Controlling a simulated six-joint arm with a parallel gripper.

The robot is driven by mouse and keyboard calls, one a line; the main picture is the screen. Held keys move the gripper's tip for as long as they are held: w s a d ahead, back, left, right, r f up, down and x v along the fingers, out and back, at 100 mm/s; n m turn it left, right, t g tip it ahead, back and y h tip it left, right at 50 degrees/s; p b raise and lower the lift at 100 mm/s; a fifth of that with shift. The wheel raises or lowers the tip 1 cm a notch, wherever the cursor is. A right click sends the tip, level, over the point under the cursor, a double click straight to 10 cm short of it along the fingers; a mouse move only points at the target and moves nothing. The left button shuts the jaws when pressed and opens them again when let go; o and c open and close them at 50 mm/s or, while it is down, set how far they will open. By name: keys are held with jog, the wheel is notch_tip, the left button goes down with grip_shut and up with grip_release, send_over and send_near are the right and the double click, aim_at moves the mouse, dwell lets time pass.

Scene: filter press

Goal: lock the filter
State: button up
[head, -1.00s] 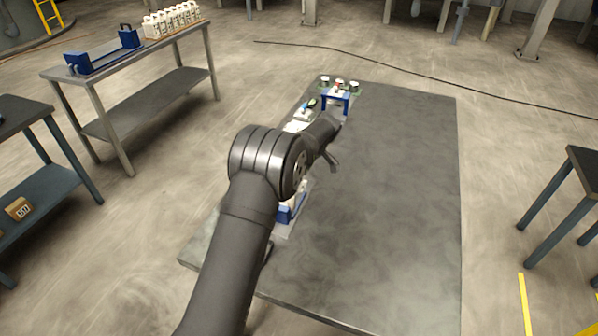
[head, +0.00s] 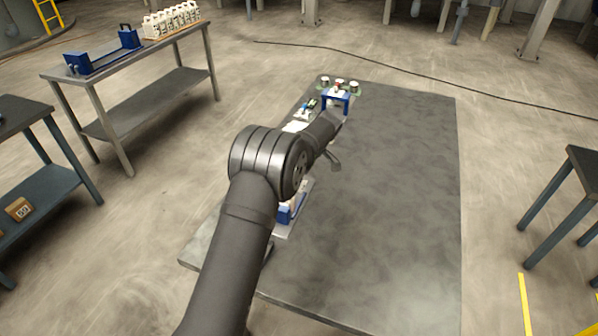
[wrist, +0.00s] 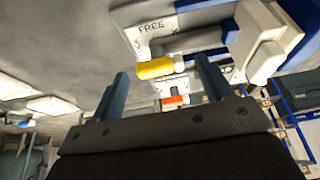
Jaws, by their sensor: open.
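The filter press lies along the left side of the table in the head view, its middle hidden behind my arm. Its blue near end (head: 287,214) and a blue frame (head: 338,97) at the far end show. In the wrist view a grey bent lever with a yellow grip (wrist: 156,69) lies by a white label reading "FREE" (wrist: 152,27). A white and blue block (wrist: 268,50) is on its right. My gripper (wrist: 161,68) is open, with the yellow grip appearing between its fingertips; contact cannot be told. In the head view my gripper (head: 334,160) is mostly hidden.
The table (head: 400,200) is bare to the right of the press. Small knobs or buttons (head: 339,85) sit atop the blue frame. Another table (head: 140,70) at the back left holds a blue rack and white plates.

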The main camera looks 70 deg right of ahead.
jog(key=v, duration=1.7)
jog(key=shift+f, duration=0.1)
jog(key=x, duration=1.7)
jog(key=shift+w+f, duration=0.1)
